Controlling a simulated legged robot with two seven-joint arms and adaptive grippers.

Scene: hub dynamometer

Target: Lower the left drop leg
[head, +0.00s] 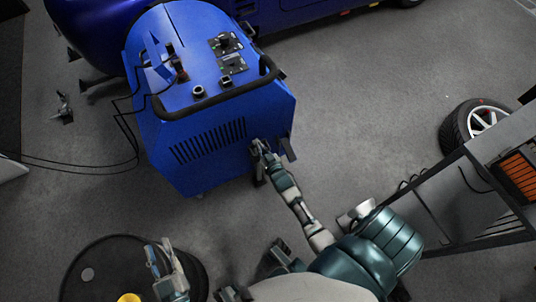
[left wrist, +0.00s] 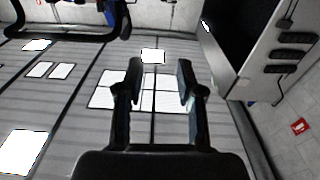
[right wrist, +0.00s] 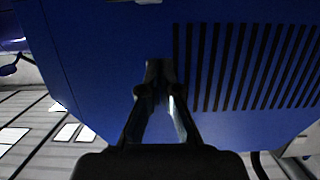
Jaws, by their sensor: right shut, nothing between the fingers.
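The blue hub dynamometer unit (head: 215,110) stands ahead, with a black bar handle and a slotted front panel. Dark leg-like parts (head: 289,149) show at its lower right corner; I cannot tell which is the left drop leg or how it is set. My right gripper (head: 262,146) is at that corner, shut and empty; in the right wrist view its closed fingers (right wrist: 160,72) are in front of the blue panel (right wrist: 100,60) beside the slots. My left gripper (head: 161,248) is open and empty at the lower left, away from the unit; its spread fingers (left wrist: 158,80) show in the left wrist view.
A round black drum-like object (head: 88,275) is beside my left gripper. Black cables (head: 80,168) run across the floor at left. A wheel (head: 475,122) and a grey frame cart (head: 440,205) stand at right. A blue car (head: 310,18) is behind. The floor between is clear.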

